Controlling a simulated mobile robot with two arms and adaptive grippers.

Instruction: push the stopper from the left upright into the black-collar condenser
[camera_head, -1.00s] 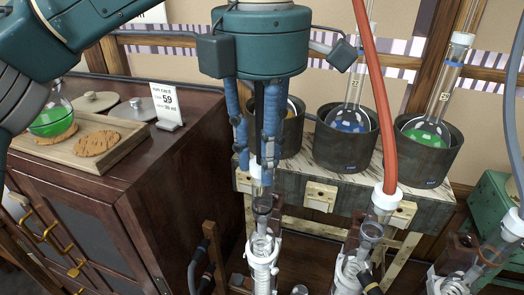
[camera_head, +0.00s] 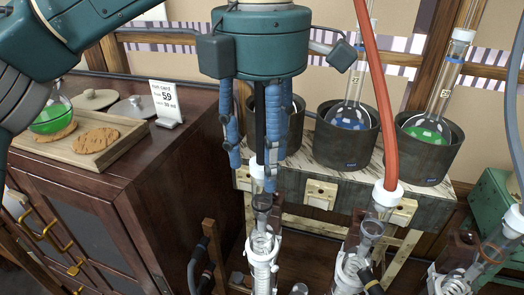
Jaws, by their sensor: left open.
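My left gripper (camera_head: 254,172) points straight down, its blue fingers spread apart with a dark bar between them. Below the fingertips, a pale, clear piece with a white top (camera_head: 257,172), which looks like the stopper, stands in or just above the leftmost glass condenser (camera_head: 262,250). A dark collar (camera_head: 262,203) shows at the top of this condenser. The fingers partly cover the pale piece, so I cannot tell how deep it sits or whether they touch it. My right gripper is not in view.
A red hose (camera_head: 378,110) runs down to a middle condenser (camera_head: 350,268). Dark pots with a blue flask (camera_head: 350,118) and a green flask (camera_head: 430,125) stand on the shelf behind. A wooden cabinet (camera_head: 180,165) with a tray (camera_head: 60,150) stands at left.

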